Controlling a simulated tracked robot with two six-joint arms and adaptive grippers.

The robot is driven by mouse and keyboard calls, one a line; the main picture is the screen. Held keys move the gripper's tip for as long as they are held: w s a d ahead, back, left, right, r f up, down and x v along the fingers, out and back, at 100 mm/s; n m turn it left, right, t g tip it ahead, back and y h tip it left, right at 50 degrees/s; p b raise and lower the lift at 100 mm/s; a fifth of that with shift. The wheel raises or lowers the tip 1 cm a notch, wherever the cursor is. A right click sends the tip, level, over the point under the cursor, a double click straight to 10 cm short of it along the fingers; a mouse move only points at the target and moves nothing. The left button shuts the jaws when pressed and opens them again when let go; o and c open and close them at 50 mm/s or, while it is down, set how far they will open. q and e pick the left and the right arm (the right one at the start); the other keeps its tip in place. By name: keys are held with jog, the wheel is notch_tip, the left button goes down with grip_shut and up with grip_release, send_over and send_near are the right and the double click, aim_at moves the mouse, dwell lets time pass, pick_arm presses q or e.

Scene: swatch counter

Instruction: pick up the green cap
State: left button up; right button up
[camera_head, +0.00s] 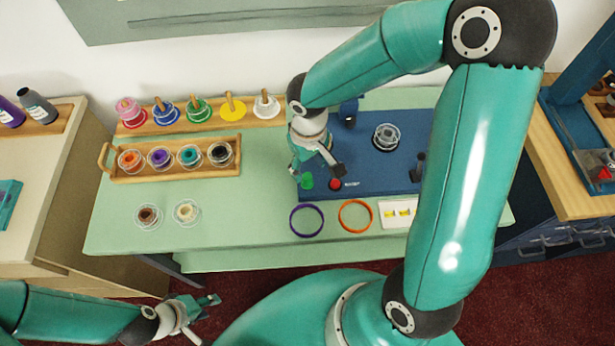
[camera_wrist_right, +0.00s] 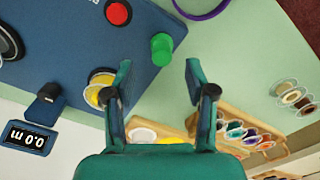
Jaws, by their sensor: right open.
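The green cap (camera_head: 307,181) stands at the left front corner of the blue board (camera_head: 375,160), beside a red button (camera_head: 335,184). In the right wrist view the green cap (camera_wrist_right: 161,48) lies just beyond the fingertips, roughly between them and not touched. My right gripper (camera_head: 317,168) is open and empty above the board's left edge; it also shows in the wrist view (camera_wrist_right: 158,72). My left gripper (camera_head: 207,318) is at the lower left, off the front of the counter, with its fingers apart and empty.
A yellow spool (camera_wrist_right: 98,90) sits close to one right finger in the wrist view. Purple (camera_head: 307,220) and orange (camera_head: 355,215) rings lie in front of the board. A wooden tray of spools (camera_head: 176,174) stands to the left. The counter between tray and board is clear.

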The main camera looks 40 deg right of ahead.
aim_at(307, 176)
jog(key=shift+a+f+p, duration=0.15)
jog(key=shift+f+p, duration=0.2)
jog(key=shift+f, duration=2.35)
jog(key=shift+c, duration=0.3)
jog(key=c, duration=0.8)
jog(key=shift+o, duration=0.2)
